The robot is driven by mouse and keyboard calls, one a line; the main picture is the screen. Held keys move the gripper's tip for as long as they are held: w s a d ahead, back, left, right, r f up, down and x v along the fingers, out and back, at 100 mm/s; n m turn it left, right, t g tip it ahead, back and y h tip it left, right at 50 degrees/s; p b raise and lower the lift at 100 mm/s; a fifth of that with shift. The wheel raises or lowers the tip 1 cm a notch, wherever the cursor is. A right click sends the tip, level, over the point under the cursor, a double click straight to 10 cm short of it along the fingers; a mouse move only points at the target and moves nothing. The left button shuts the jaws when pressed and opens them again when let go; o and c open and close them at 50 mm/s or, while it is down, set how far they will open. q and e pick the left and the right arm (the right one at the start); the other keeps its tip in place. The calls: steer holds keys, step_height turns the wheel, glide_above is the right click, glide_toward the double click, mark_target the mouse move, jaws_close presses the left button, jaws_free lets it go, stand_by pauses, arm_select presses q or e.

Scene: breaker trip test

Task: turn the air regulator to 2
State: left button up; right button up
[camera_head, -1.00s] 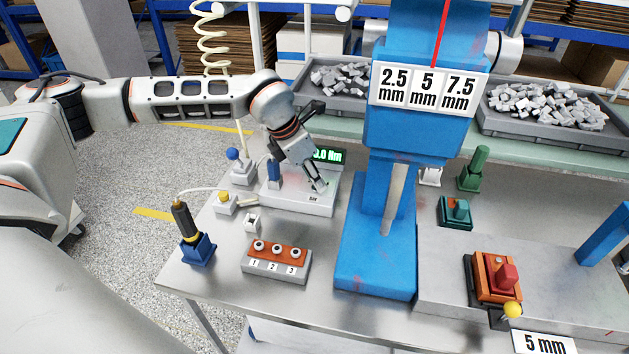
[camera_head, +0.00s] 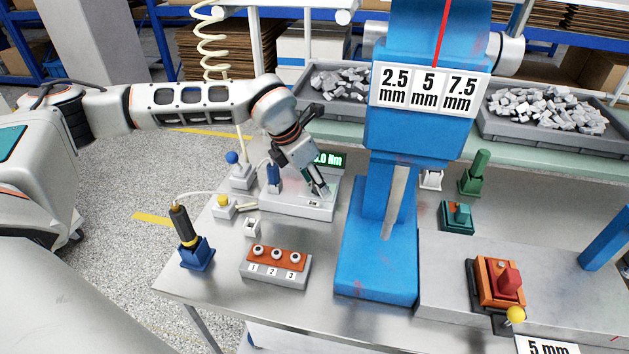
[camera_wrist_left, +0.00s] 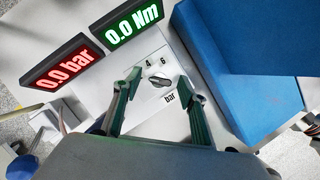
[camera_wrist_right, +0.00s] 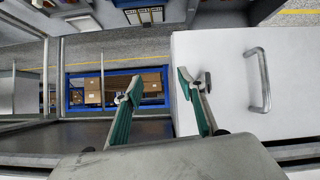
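The air regulator knob (camera_wrist_left: 160,81) is a small dark knob on a light panel, with the marks 4 and 6 and the word "bar" beside it in the left wrist view. Other marks are hidden or too small to read. My left gripper (camera_wrist_left: 157,84) is open, its green-padded fingers on either side of the knob; I cannot tell whether they touch it. In the head view my left gripper (camera_head: 322,190) points down at the white station (camera_head: 290,207). A red display (camera_wrist_left: 62,76) reads 0.0 bar. My right gripper (camera_wrist_right: 163,78) is open and empty, away from the bench.
A green display (camera_wrist_left: 134,20) reads 0.0 Nm. The blue press column (camera_head: 375,260) stands close right of my left gripper. A three-button block (camera_head: 275,268) and a screwdriver in a blue holder (camera_head: 195,255) are at the front left. A white cabinet (camera_wrist_right: 225,60) is near my right gripper.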

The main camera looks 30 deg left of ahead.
arm_select(q)
steer(key=v, duration=1.2)
stand_by(0.5)
